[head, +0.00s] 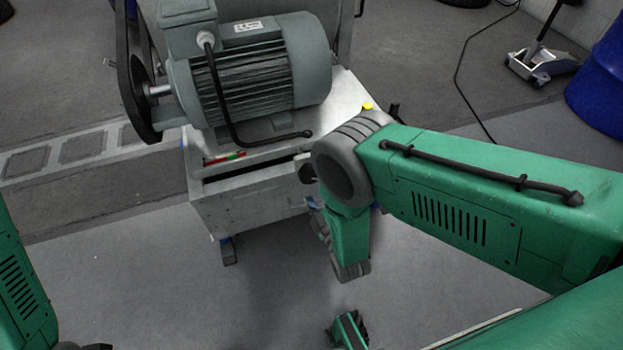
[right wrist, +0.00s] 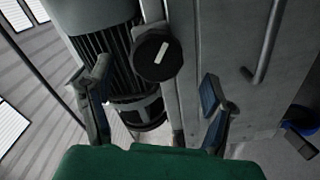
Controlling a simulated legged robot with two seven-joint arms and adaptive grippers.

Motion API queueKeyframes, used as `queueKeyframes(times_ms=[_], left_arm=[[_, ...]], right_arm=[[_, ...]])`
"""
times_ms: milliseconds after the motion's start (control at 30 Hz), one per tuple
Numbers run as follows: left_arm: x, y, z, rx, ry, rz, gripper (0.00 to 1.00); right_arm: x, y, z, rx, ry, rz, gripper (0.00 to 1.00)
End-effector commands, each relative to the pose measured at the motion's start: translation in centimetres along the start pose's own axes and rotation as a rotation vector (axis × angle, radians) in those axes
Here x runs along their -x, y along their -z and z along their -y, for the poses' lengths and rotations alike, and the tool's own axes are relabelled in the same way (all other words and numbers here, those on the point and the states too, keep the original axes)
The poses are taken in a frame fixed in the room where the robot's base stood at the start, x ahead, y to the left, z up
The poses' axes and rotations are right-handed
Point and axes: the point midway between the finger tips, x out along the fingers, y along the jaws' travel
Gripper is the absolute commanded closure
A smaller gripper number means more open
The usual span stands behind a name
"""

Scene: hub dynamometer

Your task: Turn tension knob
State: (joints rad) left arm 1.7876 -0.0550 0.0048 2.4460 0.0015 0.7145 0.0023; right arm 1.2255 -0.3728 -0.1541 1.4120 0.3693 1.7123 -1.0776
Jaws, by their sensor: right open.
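The tension knob (right wrist: 157,54) is round and black with a white pointer mark, seen in the right wrist view beside the grey finned motor. My right gripper (right wrist: 155,98) is open, with one finger left and one right of the knob in the picture. The knob appears beyond the fingertips, and neither finger visibly touches it. In the head view, my right arm covers part of the metal frame's right side. A dark part there is partly hidden, and I cannot tell whether it is the knob. My left gripper is not visible.
The motor (head: 258,75) stands on the metal frame (head: 250,205), with a black belt wheel (head: 135,85) at its left. A black bent pipe crosses its front. A blue drum (head: 603,85) and a floor jack (head: 540,62) stand at the back right. Floor before the frame is clear.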

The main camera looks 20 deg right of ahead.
Motion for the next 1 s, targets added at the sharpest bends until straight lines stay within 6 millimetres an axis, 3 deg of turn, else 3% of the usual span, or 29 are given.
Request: queueKeyframes(times_ms=[200, 400, 1000], left_arm=[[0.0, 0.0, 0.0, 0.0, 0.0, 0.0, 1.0], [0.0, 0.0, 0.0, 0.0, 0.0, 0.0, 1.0], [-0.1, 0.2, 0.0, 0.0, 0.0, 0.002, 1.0]], right_arm=[[4.7, 0.0, 0.2, 0.0, 0.006, 0.001, 0.27], [7.1, 0.1, 0.3, -0.001, 0.006, 0.001, 0.27], [7.5, 0.1, 0.2, -0.001, 0.004, 0.0, 0.27]])
